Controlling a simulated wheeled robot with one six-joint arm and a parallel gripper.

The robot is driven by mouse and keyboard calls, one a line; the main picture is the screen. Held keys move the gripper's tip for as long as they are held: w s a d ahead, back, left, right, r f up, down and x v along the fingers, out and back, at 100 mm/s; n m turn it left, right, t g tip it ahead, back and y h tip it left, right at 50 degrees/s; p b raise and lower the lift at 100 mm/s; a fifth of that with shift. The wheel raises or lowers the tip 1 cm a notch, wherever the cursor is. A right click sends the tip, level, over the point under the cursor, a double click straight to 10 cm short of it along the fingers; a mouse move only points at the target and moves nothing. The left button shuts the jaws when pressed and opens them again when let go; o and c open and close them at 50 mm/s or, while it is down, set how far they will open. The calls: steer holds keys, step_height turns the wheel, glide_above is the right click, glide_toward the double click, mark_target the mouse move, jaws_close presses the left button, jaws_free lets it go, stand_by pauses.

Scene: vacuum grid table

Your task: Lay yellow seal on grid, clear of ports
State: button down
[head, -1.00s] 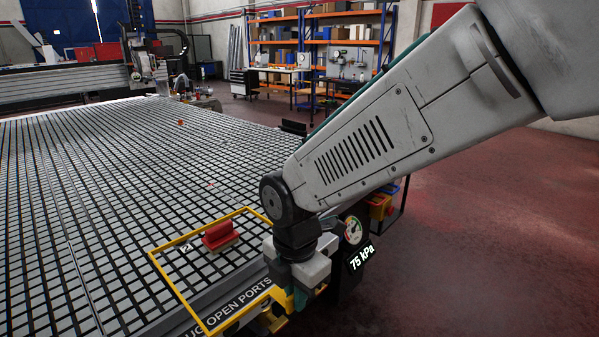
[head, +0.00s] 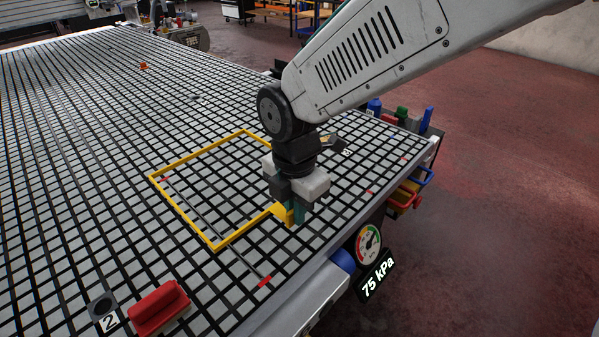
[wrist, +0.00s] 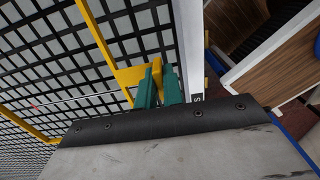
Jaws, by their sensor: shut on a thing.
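The yellow seal is a thin, open four-sided frame (head: 181,210) with a tab at its right corner. My gripper (head: 291,214) is shut on that tab. In the wrist view, its green fingers (wrist: 158,85) pinch the yellow tab of the seal (wrist: 97,35). The seal is over the black-and-grey grid table (head: 60,200), roughly level; I cannot tell whether it touches. A dark round port (head: 101,304) marked 2 is at the lower left, outside the frame. No open port shows inside the frame. My gripper hides the seal's right corner.
A red-handled block (head: 159,307) sits beside the port. A thin grey line with red end marks (head: 265,282) crosses under the frame. A gauge (head: 368,243) reading 75 kPa and coloured bins (head: 403,198) hang at the table's right edge. A small orange item (head: 143,66) lies far back.

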steer(key=shift+w+a, duration=0.15)
steer(key=shift+w, duration=0.45)
steer(key=shift+w+d, duration=0.15)
steer(key=shift+d, duration=0.05)
steer(key=shift+f, duration=4.5)
steer(key=c, duration=1.5)
jaws_free()
steer(key=shift+o, duration=0.2)
steer(key=shift+r, duration=0.15)
